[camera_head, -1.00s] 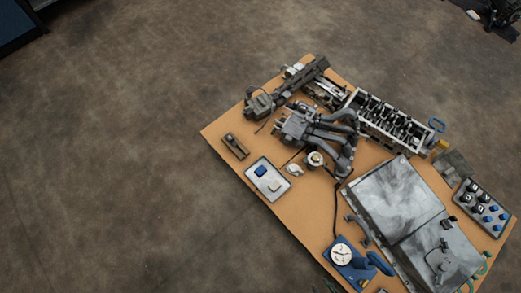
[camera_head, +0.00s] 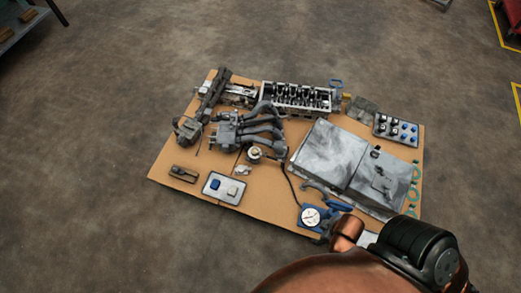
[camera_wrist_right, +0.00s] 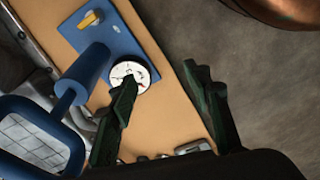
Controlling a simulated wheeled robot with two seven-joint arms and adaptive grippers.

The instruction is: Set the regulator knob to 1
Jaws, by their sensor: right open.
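A blue panel (camera_wrist_right: 104,32) carries a white round dial gauge (camera_wrist_right: 129,73) and a yellow knob (camera_wrist_right: 89,19) on a pale base near the top of the right wrist view. The gauge also shows in the head view (camera_head: 311,216), at the board's front edge beside my right arm; the knob cannot be made out there. My right gripper (camera_wrist_right: 160,76) is open, with nothing between its dark green fingers. In the wrist view its left finger overlaps the lower edge of the gauge, and the knob is up and left of the fingertips. Whether it touches anything is unclear. My left gripper is out of view.
A blue handled part (camera_wrist_right: 75,90) stands close left of the gauge. On the tan board (camera_head: 270,200) are a grey metal case (camera_head: 330,150), a control box (camera_head: 396,130), an engine block (camera_head: 297,97) and a small tray (camera_head: 224,198). The floor around is clear.

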